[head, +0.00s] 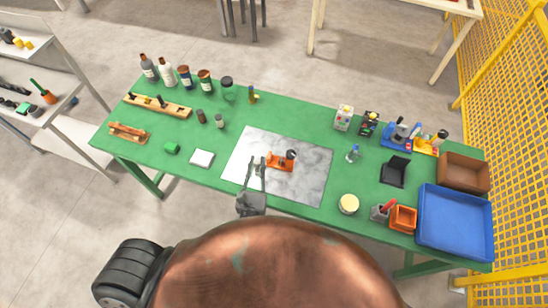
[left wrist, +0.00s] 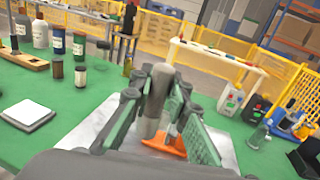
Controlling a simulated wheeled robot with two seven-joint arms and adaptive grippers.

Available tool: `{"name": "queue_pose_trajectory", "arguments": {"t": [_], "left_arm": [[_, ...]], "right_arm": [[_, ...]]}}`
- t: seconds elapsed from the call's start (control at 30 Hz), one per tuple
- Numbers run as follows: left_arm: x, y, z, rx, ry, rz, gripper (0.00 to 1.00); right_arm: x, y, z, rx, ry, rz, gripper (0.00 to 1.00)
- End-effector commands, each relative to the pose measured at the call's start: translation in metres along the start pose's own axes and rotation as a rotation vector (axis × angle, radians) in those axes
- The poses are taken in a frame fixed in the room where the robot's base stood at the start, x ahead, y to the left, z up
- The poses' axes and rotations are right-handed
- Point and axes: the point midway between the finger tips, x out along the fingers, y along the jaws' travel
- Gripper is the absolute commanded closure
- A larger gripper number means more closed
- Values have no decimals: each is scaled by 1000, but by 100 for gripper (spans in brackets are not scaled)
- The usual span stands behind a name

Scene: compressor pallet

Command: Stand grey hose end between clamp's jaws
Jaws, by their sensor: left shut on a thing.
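In the left wrist view a grey hose end (left wrist: 156,98), a rounded grey cylinder, stands slightly tilted between the fingers of my left gripper (left wrist: 165,100), which is shut on it. My left gripper (head: 257,161) is just left of the clamp. The hose end cannot be made out clearly there. My right gripper is not in view.
The metal plate (head: 312,188) lies mid-table on the green table (head: 300,115). Bottles (head: 167,72) stand at the back left. A blue tray (head: 455,225) and an orange bin (head: 403,218) are at right.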

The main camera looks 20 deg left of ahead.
Motion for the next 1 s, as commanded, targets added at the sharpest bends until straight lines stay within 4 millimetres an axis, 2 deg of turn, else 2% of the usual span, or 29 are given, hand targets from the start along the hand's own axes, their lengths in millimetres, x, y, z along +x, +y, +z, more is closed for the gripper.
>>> {"name": "queue_pose_trajectory", "arguments": {"t": [0.03, 0.13, 0.27, 0.37, 0.47, 0.57, 0.8, 1.0], "left_arm": [[2, -8, 15, -2, -3, 27, 100], [2, -20, 29, -4, -4, 92, 100], [0, -30, 43, -3, -4, 144, 100], [4, -34, 44, 1, -4, 161, 100], [18, -37, 37, 3, -5, 164, 100], [41, -41, 25, 2, -7, 163, 100], [95, -50, -4, 3, -5, 162, 100], [118, -54, -36, 4, -3, 161, 100]], "right_arm": [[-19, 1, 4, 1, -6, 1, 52], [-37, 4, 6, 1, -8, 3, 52], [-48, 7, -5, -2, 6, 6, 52], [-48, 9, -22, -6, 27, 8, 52], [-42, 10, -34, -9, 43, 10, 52], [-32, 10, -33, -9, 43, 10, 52], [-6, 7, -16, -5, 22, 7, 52], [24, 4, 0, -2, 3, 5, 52]]}}
